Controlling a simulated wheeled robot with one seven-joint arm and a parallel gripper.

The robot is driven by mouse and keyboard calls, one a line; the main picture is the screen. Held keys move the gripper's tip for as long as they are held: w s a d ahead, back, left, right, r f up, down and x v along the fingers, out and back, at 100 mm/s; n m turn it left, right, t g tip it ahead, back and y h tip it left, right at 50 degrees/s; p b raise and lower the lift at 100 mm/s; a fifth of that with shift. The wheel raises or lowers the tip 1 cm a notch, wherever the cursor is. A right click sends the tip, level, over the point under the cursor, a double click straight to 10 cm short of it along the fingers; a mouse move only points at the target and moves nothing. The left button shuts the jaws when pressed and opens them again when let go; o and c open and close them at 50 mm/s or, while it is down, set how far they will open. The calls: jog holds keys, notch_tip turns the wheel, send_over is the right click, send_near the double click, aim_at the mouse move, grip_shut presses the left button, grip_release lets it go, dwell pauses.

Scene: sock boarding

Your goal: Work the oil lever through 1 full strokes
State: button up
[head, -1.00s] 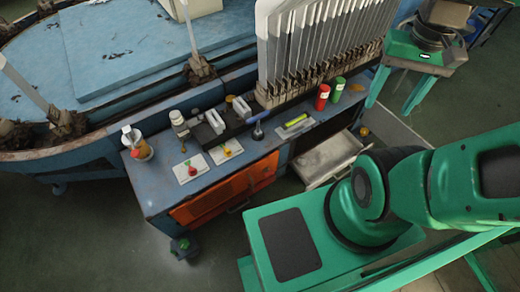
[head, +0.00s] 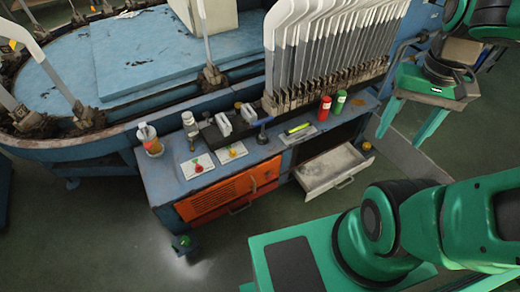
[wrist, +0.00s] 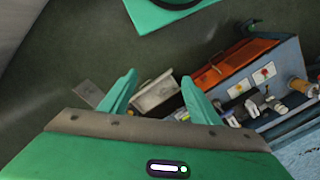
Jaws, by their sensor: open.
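My gripper (wrist: 159,77) shows in the wrist view with its two green fingers spread apart and nothing between them. It is in the air, with the bench beyond it. In the head view the gripper is not seen. A small lever with a blue top (head: 264,122) stands on the blue bench (head: 165,182), right of two pale blocks; I cannot tell for sure that it is the oil lever. An amber bottle (head: 150,140) and a white-capped metal fitting (head: 189,124) stand at the bench's left end.
An open metal drawer (head: 335,172) juts from the bench front, right of the orange louvred door (head: 225,192). A red can (head: 324,108) and a green can (head: 340,102) stand near tall sock boards (head: 325,45).

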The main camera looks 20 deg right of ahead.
grip_shut()
dwell(1.6)
